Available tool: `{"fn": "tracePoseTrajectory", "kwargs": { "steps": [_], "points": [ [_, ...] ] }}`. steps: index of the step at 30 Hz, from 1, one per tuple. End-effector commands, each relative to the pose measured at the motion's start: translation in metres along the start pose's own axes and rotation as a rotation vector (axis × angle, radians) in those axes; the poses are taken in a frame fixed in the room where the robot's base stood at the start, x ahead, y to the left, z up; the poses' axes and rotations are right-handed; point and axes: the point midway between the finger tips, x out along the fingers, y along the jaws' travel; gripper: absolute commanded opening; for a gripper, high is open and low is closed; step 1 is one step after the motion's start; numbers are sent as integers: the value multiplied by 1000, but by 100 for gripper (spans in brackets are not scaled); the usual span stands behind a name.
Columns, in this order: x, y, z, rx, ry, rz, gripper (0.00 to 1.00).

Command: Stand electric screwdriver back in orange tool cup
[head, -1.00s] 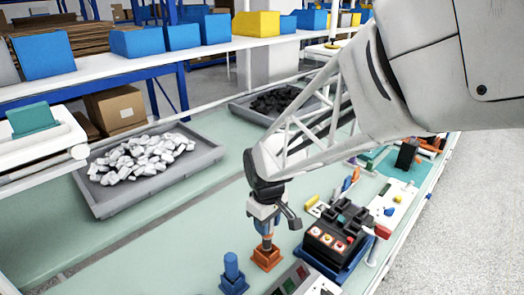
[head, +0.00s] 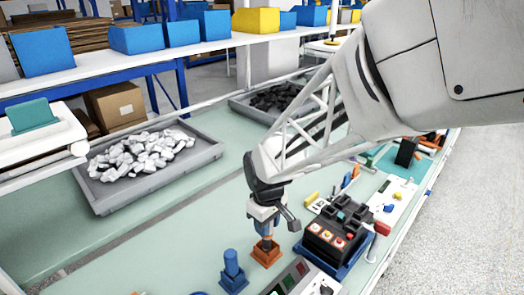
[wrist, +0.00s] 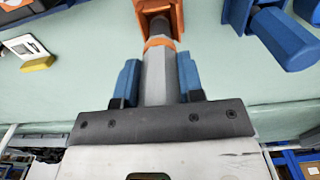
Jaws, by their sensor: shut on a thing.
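My gripper (head: 266,226) is shut on the electric screwdriver, with a blue fingertip on each side of it in the wrist view (wrist: 158,78). The screwdriver (wrist: 156,66) is grey with an orange band and is roughly upright. Its far, dark end reaches into the orange tool cup (wrist: 177,14). The orange cup (head: 266,256) stands on the bench directly under my gripper in the head view. How deep the screwdriver sits in the cup is hidden.
A blue cup holding a blue tool (head: 232,266) stands just left of the orange cup. A black breaker unit (head: 338,230) on a blue base is close on the right. A grey panel (head: 292,278) lies in front. The bench toward the grey tray (head: 150,180) is clear.

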Motion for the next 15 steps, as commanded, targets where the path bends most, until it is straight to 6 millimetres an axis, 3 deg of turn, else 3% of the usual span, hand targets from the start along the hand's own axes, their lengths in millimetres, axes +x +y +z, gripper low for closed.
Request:
{"fn": "tracePoseTrajectory", "kwargs": {
  "steps": [15],
  "points": [
    [8,0,0,0,0,0,12]
  ]
}}
